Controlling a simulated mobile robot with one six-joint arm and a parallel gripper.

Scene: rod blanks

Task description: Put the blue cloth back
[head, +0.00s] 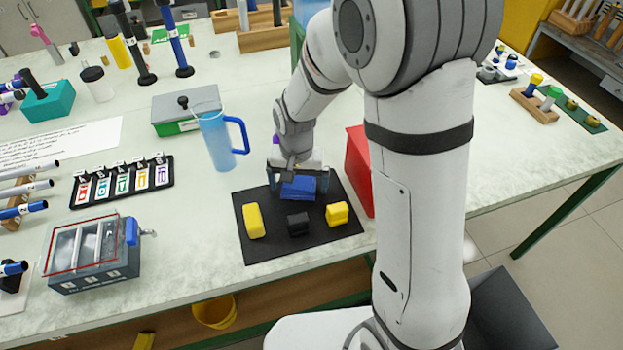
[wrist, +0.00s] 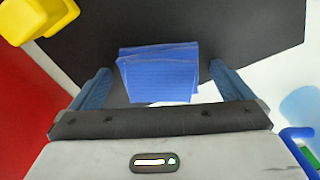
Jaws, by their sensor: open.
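The blue cloth (head: 298,187) is a small folded pad on the black mat (head: 262,250), near the mat's back edge. In the wrist view the cloth (wrist: 160,74) lies between my two fingers, with a gap on each side. My gripper (head: 298,182) is open above the cloth, pointing down. Its fingertips in the wrist view (wrist: 160,75) straddle the cloth without touching it, as far as I can see. The jaws hide part of the cloth's back in the head view.
On the mat stand a yellow block (head: 253,221), a black block (head: 298,224) and another yellow block (head: 337,213). A red box (head: 359,170) stands close on the right. A blue jug (head: 217,140) stands on the left. Bare table lies left of the mat.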

